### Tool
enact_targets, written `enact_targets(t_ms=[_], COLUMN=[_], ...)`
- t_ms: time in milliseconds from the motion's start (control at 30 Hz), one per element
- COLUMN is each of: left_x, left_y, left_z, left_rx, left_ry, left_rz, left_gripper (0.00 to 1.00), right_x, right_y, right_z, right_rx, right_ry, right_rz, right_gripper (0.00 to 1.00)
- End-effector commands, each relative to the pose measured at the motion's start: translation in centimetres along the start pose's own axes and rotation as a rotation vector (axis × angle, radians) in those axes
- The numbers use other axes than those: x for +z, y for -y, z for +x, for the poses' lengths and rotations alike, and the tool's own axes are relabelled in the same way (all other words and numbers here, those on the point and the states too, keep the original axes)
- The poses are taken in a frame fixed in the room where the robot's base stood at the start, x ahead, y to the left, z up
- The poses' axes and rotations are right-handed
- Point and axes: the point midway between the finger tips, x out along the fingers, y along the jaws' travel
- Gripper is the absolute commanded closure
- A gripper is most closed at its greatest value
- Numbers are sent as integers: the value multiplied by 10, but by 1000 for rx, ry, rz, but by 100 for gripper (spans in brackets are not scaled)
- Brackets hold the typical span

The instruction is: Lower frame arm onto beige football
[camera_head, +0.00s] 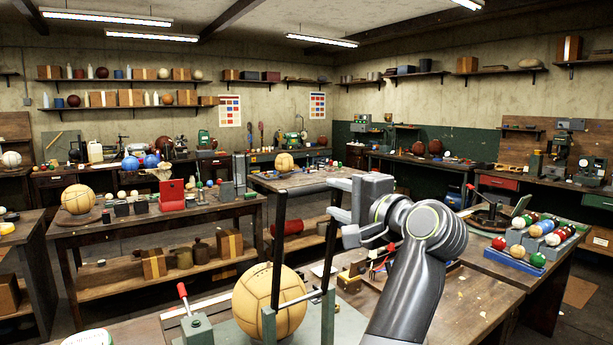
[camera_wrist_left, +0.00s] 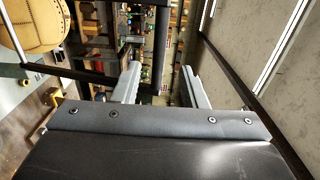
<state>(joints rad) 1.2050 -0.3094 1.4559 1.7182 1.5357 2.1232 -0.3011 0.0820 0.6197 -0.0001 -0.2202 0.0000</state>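The beige football (camera_head: 268,303) sits on a green-grey base at the bottom of the head view; part of it shows at the upper left of the left wrist view (camera_wrist_left: 38,22). The dark frame arm (camera_head: 278,245) stands raised, its two bars rising in front of and beside the ball. In the left wrist view a bar of the frame (camera_wrist_left: 161,45) appears between my finger lines. My left gripper (camera_head: 337,199) is open at the frame's upper end, its fingers (camera_wrist_left: 160,78) apart. I cannot tell whether they touch the frame. My right gripper is not in view.
A red-knobbed lever (camera_head: 183,292) stands left of the ball on the near bench. Small boxes and tools (camera_head: 355,275) lie behind my left arm. A blue tray of coloured balls (camera_head: 530,256) is at the right. Another workbench (camera_head: 150,222) stands behind, across a floor gap.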

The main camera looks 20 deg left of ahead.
Motion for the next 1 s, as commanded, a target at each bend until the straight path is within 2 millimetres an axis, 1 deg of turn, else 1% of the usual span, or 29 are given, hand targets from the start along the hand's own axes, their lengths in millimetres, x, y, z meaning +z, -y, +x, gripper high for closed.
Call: enact_targets(t_ms=[33, 200, 400, 500, 667, 933, 1000], left_x=[1, 2, 1, 0, 0, 0, 0], left_y=[4, 5, 3, 2, 0, 0, 0], left_z=[13, 50, 85, 96, 105, 105, 105], left_rx=[-1, -1, 0, -1, 0, 0, 0], left_ry=[6, 5, 3, 2, 1, 0, 0], left_rz=[4, 3, 4, 2, 2, 1, 1], left_gripper=[61, 61, 61, 61, 61, 61, 70], right_x=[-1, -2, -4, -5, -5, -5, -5], right_y=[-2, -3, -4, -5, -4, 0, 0], right_z=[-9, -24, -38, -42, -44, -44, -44], right_rx=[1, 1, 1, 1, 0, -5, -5], right_ry=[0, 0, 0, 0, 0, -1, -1], right_rz=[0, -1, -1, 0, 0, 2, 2], right_gripper=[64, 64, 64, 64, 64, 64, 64])
